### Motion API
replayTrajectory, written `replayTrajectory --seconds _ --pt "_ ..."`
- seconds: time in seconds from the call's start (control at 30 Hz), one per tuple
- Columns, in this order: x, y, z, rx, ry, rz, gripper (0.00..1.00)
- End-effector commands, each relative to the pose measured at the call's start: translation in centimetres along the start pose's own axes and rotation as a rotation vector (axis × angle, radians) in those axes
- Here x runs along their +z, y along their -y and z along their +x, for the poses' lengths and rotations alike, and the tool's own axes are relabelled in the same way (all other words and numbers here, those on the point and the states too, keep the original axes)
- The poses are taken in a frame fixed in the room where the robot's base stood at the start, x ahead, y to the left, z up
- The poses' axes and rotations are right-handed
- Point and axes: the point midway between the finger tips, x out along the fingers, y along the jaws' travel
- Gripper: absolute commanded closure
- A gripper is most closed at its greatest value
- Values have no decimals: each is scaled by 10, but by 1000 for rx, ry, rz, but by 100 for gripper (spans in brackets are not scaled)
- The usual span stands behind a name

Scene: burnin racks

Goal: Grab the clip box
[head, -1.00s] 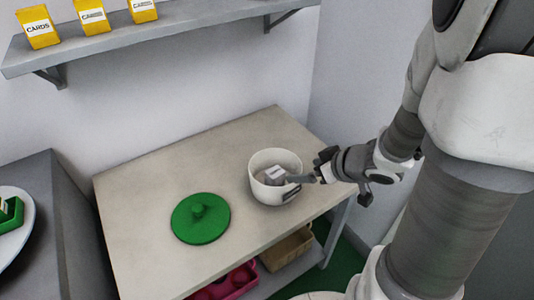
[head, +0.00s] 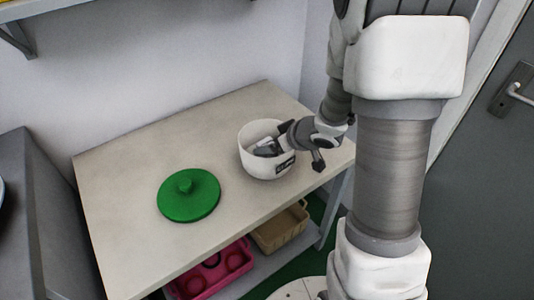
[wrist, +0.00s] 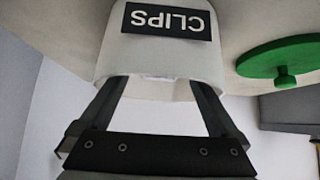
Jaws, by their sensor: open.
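A white pot (head: 262,168) stands open and upright on the table, with a dark label on its side. In the wrist view the same pot (wrist: 115,55) appears upside down, its label reading CLIPS. A small pale box (head: 264,150) lies inside the pot, partly hidden by the gripper and rim. My gripper (head: 272,148) reaches down into the pot from the right, beside or over the box. In the wrist view the gripper (wrist: 158,88) has its fingers spread, with their tips hidden behind the pot wall. I cannot tell whether the fingers straddle the box.
A green lid (head: 189,195) with a knob lies on the beige table (head: 130,200), left of the pot. A pink tray (head: 212,272) and a tan basket (head: 280,229) sit on the lower shelf. The table's left part is clear.

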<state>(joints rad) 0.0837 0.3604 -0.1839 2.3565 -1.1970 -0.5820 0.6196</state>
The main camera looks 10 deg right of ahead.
Motion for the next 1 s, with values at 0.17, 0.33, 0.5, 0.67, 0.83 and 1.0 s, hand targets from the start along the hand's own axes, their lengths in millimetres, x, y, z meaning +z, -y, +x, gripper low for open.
replayTrajectory --seconds 0.17,0.33,0.5,0.67,0.83,1.0 --pt "3 1 31 -3 1 -2 3" --pt "0 0 34 0 -1 0 3" --pt "0 0 34 0 0 0 15" --pt "0 0 34 0 0 0 44" --pt "0 0 34 0 0 0 74" --pt "0 0 34 0 -1 0 96"
